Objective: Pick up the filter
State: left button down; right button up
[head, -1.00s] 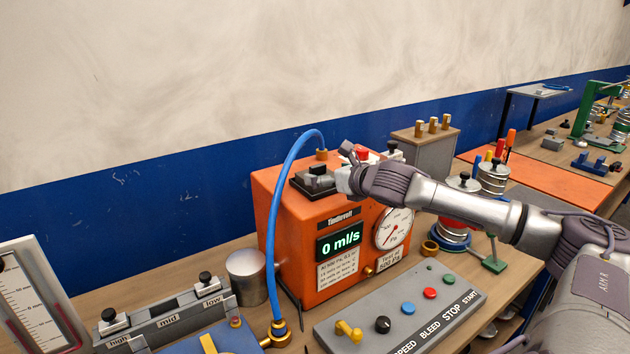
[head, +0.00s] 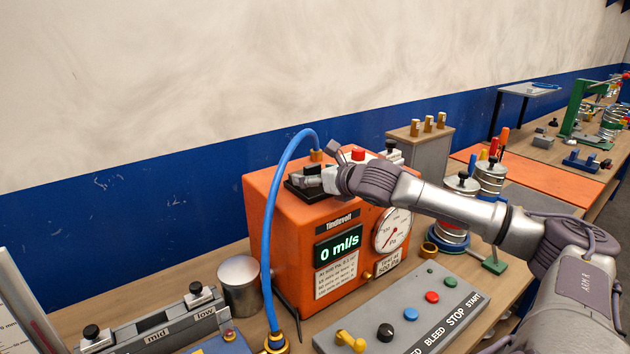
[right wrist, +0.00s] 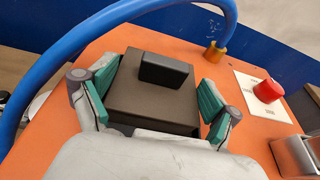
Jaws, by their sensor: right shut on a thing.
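The filter, a dark grey block with a black grip on top (right wrist: 163,90), sits on the top of the orange machine (head: 275,215). It also shows in the head view as a dark block (head: 297,192), partly hidden by my right gripper. My right gripper (right wrist: 160,105) has its green-padded fingers on the left and right sides of the block and is shut on it. In the head view the right gripper (head: 318,181) reaches in from the right, low over the machine top. My left gripper is not in view.
A blue hose (head: 268,230) arches up to a brass fitting beside the filter. A red button (right wrist: 267,91) is on the machine top to the right.

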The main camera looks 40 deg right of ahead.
aim_at(315, 166)
jog(key=shift+r, duration=0.55)
jog(key=r, duration=0.3)
jog(key=shift+w+d+r+p, duration=0.2)
jog(key=shift+d+p, duration=0.05)
jog(key=shift+p, duration=0.1)
pick_arm(q)
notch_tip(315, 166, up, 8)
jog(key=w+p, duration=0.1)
jog(key=p, duration=0.6)
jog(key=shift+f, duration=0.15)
pick_arm(e)
jog(key=s+d+r, duration=0.2)
jog(key=d+r, duration=0.4)
jog(key=d, duration=0.5)
jog(key=shift+r, duration=0.15)
